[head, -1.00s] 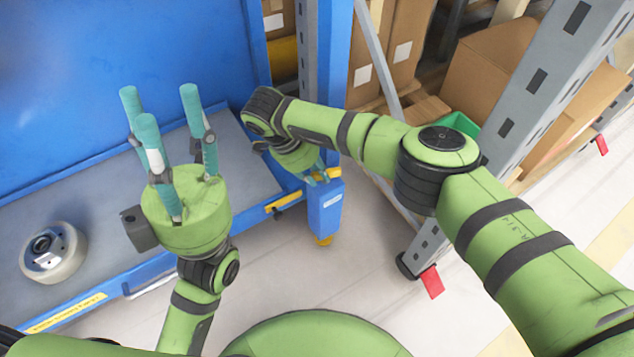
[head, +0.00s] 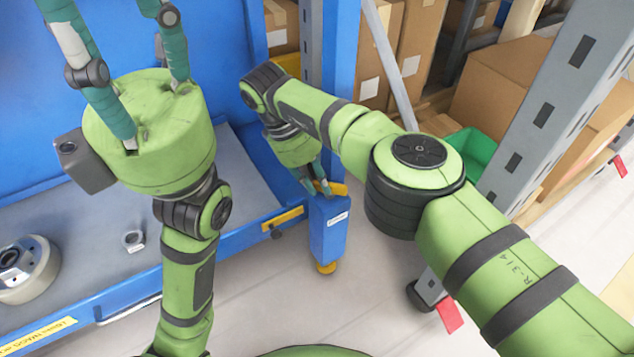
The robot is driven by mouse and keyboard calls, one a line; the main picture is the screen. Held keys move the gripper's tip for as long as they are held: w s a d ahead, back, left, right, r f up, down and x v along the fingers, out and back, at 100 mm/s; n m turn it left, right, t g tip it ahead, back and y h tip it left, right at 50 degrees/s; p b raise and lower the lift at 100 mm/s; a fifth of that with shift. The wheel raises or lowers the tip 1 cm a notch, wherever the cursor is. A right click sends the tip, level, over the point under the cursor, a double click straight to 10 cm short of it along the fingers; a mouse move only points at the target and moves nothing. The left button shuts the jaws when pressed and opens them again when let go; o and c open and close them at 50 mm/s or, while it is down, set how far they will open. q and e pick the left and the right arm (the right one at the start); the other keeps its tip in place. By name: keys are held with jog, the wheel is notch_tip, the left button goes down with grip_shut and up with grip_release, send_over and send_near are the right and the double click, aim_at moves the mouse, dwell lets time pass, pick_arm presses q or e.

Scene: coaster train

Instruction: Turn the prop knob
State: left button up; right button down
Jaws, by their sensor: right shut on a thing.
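A blue box-shaped prop (head: 329,232) with a white label and a yellow foot stands at the corner of the blue bench, in the middle of the head view. A yellow piece (head: 338,188), which looks like the prop knob, is on top of it. My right gripper (head: 320,184) points down at this piece, its teal fingers shut on it; they partly hide it. How far the knob is turned I cannot tell. My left gripper (head: 112,28) is raised at the upper left, fingers wide apart and empty, away from the prop.
A grey-topped blue bench (head: 110,262) carries a pale wheel (head: 26,268) and a small metal nut (head: 133,240). A grey rack upright (head: 560,85) with cardboard boxes (head: 510,80) and a green bin (head: 474,150) stands right.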

aim_at(317, 184)
jog(key=c, duration=1.1)
grip_release()
notch_tip(317, 184, up, 10)
